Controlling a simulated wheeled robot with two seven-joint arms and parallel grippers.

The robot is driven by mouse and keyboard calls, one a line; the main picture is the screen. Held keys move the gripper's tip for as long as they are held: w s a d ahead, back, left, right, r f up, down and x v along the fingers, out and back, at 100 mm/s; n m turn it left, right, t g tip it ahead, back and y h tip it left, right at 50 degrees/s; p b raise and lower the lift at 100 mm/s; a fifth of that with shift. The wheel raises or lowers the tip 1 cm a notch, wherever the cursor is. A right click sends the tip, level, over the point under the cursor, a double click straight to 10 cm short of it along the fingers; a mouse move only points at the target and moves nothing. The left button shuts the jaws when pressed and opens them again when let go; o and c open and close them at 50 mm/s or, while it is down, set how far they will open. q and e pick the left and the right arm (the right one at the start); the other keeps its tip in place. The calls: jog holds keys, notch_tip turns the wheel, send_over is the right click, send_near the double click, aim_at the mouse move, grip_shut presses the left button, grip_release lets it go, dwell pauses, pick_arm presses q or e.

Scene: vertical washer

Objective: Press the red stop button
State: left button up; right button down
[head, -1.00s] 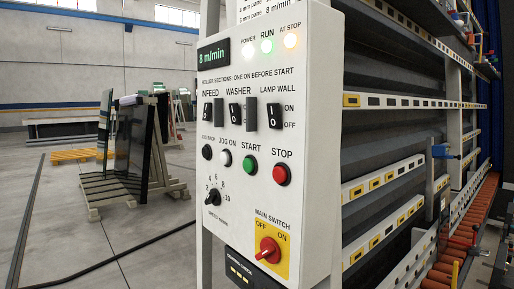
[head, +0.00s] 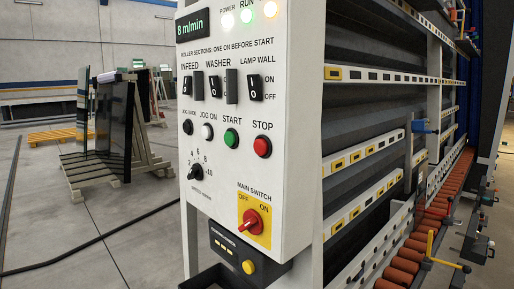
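The red stop button (head: 262,146) is a round red cap on the right side of the white control panel (head: 300,150), under the label STOP. The green start button (head: 231,138) is just to its left, and the white jog button (head: 207,132) is further left. The panel's display (head: 192,25) reads 8 m/min. The power, run and at-stop lamps along the top are lit. Neither of my grippers shows in the head view, and nothing covers the stop button.
The red main switch (head: 250,221) sits on a yellow plate low on the panel. Below is a dark box with a yellow button (head: 248,267). Orange rollers (head: 410,255) run along the washer at right. A glass rack (head: 115,140) stands at left on open floor.

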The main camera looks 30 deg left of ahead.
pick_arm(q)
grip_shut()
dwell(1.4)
